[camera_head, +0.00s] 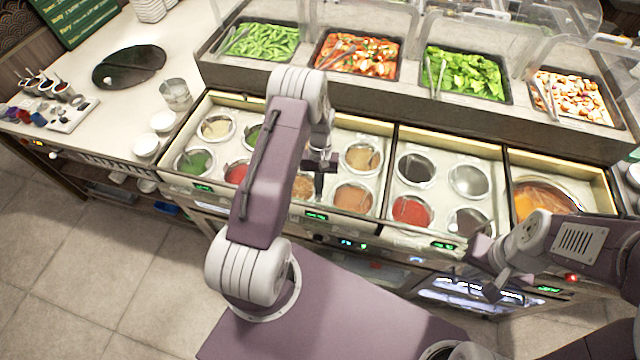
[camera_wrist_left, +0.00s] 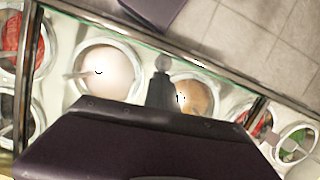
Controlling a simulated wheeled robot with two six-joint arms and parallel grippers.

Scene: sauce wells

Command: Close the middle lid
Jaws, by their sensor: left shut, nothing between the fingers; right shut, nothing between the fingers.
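The sauce counter has wells in several open-topped compartments, each with a pale raised edge at the back. The second compartment (camera_head: 377,200) holds a tan well (camera_head: 362,157) and brown wells, partly hidden by my left arm. The third compartment (camera_head: 435,189) holds dark, red and grey wells. I cannot make out a separate middle lid. My left gripper (camera_head: 322,178) is shut and empty over the second compartment; in the left wrist view (camera_wrist_left: 163,88) it is above a pale well (camera_wrist_left: 108,72) and a brown well (camera_wrist_left: 192,96). My right gripper (camera_head: 482,275) is shut and empty, before the counter's front.
Behind the wells stand food trays with green pods (camera_head: 262,42), red food (camera_head: 360,54), leaves (camera_head: 462,74) and pale chunks (camera_head: 574,97), with clear guards above. A metal cup (camera_head: 175,94) and white bowls (camera_head: 146,145) stand at left. The tiled floor (camera_head: 80,260) at front left is clear.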

